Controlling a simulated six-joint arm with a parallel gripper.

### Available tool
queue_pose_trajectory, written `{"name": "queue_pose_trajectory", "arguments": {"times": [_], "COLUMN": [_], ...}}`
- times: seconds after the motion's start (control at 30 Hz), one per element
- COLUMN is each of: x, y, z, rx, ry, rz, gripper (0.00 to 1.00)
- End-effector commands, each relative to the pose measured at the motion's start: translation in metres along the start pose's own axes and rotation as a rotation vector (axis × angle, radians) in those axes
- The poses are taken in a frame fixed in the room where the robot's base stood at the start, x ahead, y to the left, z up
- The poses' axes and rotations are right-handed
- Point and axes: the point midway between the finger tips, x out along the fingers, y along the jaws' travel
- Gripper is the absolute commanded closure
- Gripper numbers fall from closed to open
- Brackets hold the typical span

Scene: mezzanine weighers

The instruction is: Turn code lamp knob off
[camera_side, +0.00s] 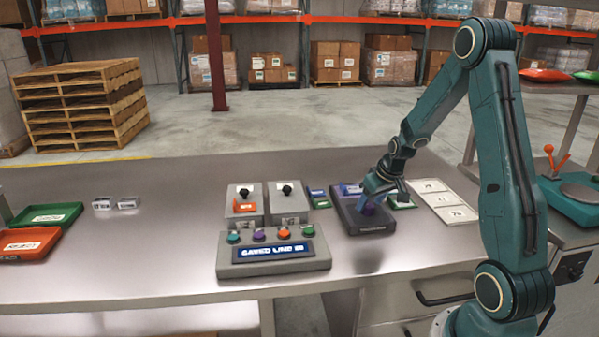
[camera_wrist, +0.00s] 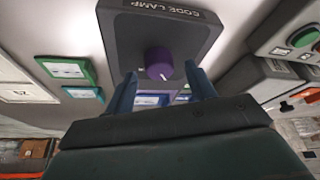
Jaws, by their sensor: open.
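The code lamp (camera_side: 345,215) is a dark grey box on the steel table, right of the button panel. Its label "CODE LAMP" (camera_wrist: 160,8) reads in the wrist view. Its round purple knob (camera_wrist: 159,63) has a white pointer mark and stands near the middle of the box face. In the side view the knob is mostly hidden by my gripper (camera_side: 372,202), which is low over the box. In the wrist view my gripper (camera_wrist: 160,88) is open, with one finger on each side of the knob. I cannot tell whether the fingers touch it.
A grey panel (camera_side: 232,270) with coloured buttons and a lit display stands to the left. Behind it are two switch boxes (camera_side: 247,190). Green and orange trays (camera_side: 40,217) are far left.

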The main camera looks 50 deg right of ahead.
Motion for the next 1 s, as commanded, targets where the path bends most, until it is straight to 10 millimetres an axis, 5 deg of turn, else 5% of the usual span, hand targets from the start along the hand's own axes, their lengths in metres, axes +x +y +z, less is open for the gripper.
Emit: {"name": "queue_pose_trajectory", "arguments": {"times": [1.0], "x": [-0.119], "y": [0.0], "z": [0.0], "rx": [0.0], "ry": [0.001], "rz": [0.001], "gripper": [0.45]}}
